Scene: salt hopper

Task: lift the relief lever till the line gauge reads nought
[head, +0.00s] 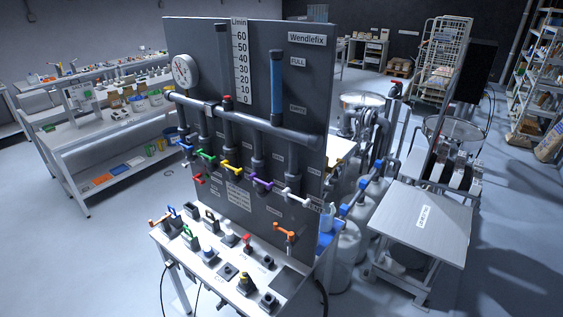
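A round white dial gauge (185,71) is fixed at the upper left of a dark upright panel (210,55); its needle is too small to read. A red-topped fitting (227,99) stands on the grey pipe running across the panel. Several coloured valve handles hang below the pipe, among them a green one (207,157) and a purple one (262,183). A red handle (198,179) sits low at the left, and an orange lever (285,231) low at the right. Labels are too small to tell which is the relief lever. Neither gripper is in view.
A white bench (219,262) in front of the panel carries several small switches and levers. A grey-topped table (420,222) stands to the right, with tanks and pipes behind it. Shelved benches (95,135) are at the left. Floor between them is clear.

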